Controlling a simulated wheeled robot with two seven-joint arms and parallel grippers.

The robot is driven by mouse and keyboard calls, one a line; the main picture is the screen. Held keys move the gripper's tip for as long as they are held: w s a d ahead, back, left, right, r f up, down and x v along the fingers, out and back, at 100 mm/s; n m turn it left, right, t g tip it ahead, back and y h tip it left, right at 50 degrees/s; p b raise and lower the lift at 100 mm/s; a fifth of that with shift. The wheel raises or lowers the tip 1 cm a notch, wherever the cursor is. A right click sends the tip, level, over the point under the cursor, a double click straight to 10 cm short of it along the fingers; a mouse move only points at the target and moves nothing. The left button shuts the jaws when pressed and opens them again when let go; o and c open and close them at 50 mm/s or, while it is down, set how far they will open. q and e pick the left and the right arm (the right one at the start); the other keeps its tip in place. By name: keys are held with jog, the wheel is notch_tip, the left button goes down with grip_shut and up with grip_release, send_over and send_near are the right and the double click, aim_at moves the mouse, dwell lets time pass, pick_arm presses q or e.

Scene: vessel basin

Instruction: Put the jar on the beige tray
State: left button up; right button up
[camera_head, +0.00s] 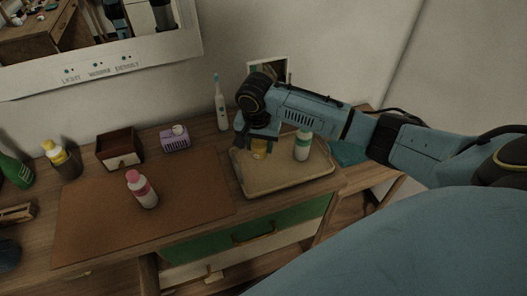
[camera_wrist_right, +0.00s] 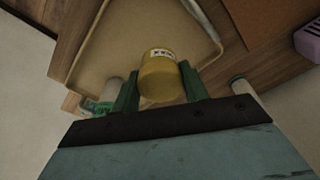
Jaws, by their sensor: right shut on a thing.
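The yellow jar (camera_head: 259,149) is between the fingers of my right gripper (camera_head: 256,142), at the back left part of the beige tray (camera_head: 282,187). In the right wrist view the jar (camera_wrist_right: 160,78), with a pale label, sits between the two green fingers of the right gripper (camera_wrist_right: 160,90), which is shut on it. The tray (camera_wrist_right: 110,42) shows beyond the jar. I cannot tell whether the jar's base touches the tray. My left gripper is not in view.
A white bottle with a green label (camera_head: 303,146) stands on the tray, right of the jar. An electric toothbrush (camera_head: 221,110) stands behind left. A pink-capped bottle (camera_head: 143,190) stands on the brown mat (camera_head: 100,215). The tray's front part is bare.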

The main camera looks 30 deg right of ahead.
aim_at(258, 145)
notch_tip(258, 145, down, 2)
jog(key=shift+f, duration=2.2)
jog(key=shift+f, duration=0.1)
jog(key=o, duration=1)
jog(key=shift+f, duration=0.1)
jog(key=shift+o, duration=0.2)
jog(key=r, duration=0.8)
jog(key=s+a+r+p, duration=0.1)
jog(key=r, duration=0.3)
jog(key=shift+r, duration=0.15)
